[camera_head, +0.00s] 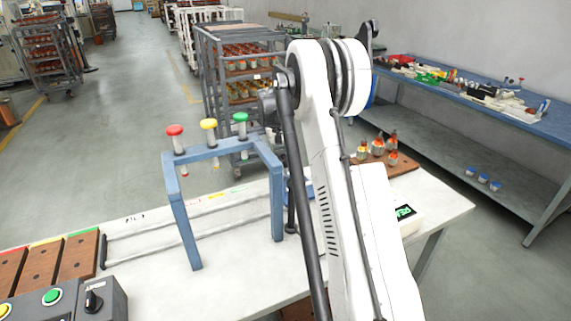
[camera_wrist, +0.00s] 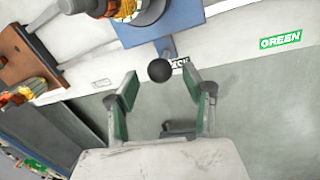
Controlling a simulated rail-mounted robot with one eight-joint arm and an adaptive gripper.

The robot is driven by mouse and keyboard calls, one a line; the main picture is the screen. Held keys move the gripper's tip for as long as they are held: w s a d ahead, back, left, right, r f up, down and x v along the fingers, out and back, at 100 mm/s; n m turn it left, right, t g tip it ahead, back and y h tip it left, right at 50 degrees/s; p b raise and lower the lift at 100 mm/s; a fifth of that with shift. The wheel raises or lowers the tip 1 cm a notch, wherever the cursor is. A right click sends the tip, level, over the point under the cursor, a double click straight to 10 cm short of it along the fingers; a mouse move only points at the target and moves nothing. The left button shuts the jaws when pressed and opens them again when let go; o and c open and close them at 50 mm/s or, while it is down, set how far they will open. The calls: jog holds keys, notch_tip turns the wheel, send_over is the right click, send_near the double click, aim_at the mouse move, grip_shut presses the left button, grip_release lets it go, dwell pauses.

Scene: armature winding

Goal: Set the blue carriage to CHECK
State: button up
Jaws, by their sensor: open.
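The blue carriage (camera_wrist: 150,28) shows at the top of the wrist view, cut off by the frame edge, with a copper-wound part on it. A blue bar (camera_wrist: 167,47) ends in a black ball knob (camera_wrist: 159,70). Beside the bar is a label (camera_wrist: 180,62), partly hidden, ending in "CK". My gripper (camera_wrist: 160,80) is open, and the knob appears between its fingertips without visible contact on either. In the head view my arm covers most of the carriage and the gripper.
A blue frame (camera_head: 179,208) with red, yellow and green-topped plungers straddles the rails (camera_head: 150,243). A wooden board (camera_head: 402,163) with wound parts stands at the right. Wooden blocks (camera_head: 42,266) and a control box (camera_head: 85,299) are at the left.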

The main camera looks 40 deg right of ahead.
notch_tip(320, 180, up, 9)
jog(key=a, duration=0.1)
jog(key=shift+w+a, duration=0.35)
jog(key=shift+d+f, duration=0.1)
